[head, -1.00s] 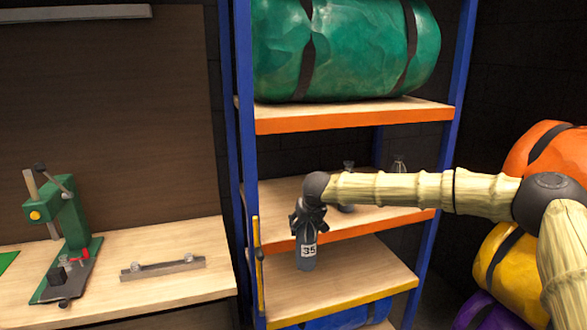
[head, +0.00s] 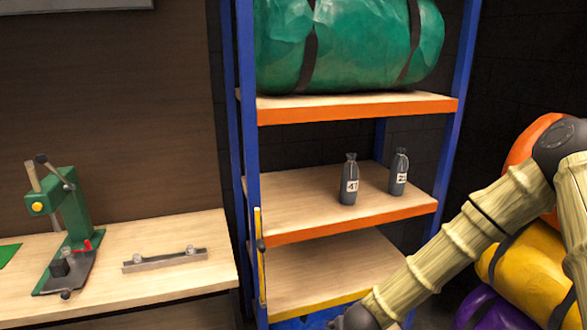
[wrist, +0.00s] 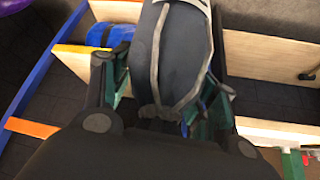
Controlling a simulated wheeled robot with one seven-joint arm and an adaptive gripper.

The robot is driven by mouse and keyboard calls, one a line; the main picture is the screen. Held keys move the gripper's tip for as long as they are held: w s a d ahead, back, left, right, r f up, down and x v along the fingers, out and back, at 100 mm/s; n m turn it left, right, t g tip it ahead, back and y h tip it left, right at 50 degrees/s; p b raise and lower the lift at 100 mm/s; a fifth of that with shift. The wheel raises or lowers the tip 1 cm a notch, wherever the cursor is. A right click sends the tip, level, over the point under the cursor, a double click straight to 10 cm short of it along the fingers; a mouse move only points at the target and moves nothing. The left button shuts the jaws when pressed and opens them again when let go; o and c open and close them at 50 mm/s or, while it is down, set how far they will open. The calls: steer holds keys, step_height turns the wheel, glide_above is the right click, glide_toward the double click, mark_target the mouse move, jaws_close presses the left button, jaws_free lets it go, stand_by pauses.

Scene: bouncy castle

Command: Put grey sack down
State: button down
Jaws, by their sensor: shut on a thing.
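The dark blue-grey sack (wrist: 182,55) fills the middle of the wrist view, with lighter seams along it. My gripper (wrist: 165,88) is shut on it, a finger on either side. In the head view my arm reaches down to the bottom edge, and the gripper and held sack are out of that frame. Whether the sack touches anything below is hidden.
Two dark grey bottle-shaped sacks, a left one (head: 348,182) and a right one (head: 398,173), stand on the middle shelf (head: 290,212). A lower shelf (head: 305,275) is bare where seen. A workbench (head: 190,235) is at left; orange and yellow bags (head: 530,262) are at right.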

steer(key=s+d+f, duration=0.2)
steer(key=s+d, duration=0.1)
steer(key=s, duration=0.4)
steer(key=shift+s+d+m, duration=0.25)
steer(key=shift+d+m, duration=0.05)
steer(key=shift+d, duration=0.05)
steer(key=shift+f, duration=0.1)
